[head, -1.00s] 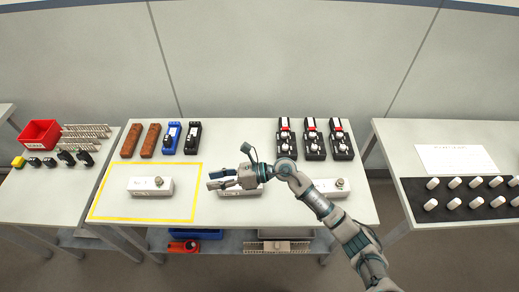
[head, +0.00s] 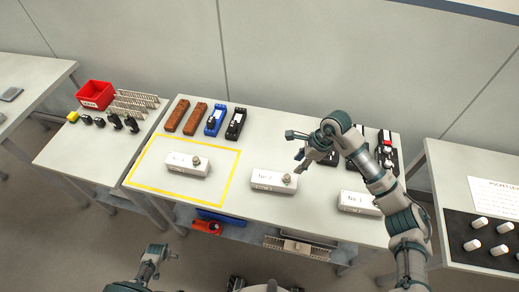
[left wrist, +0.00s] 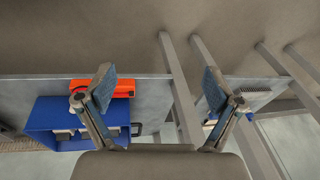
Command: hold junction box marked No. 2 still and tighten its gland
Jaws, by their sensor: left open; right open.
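The junction box marked No. 2 (head: 268,180) is a white block in the middle of the table's front part, with a metal gland (head: 289,179) at its right end. Another white box (head: 183,164) with a gland sits inside the yellow outline, its number hard to read. A third (head: 358,203), seemingly marked No. 1, stands at the right, partly behind my right arm. My right gripper (head: 298,148) is open and empty, above and behind box No. 2. My left gripper (head: 153,262) is low, in front of the table; its open, empty fingers show in the left wrist view (left wrist: 160,88).
Brown, blue and black parts (head: 212,120) line the table's back. More black parts (head: 387,150) stand behind my right arm. A red bin (head: 95,95) is on the left table. A lower shelf holds a blue bin (left wrist: 60,120) and an orange-red item (left wrist: 90,86).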

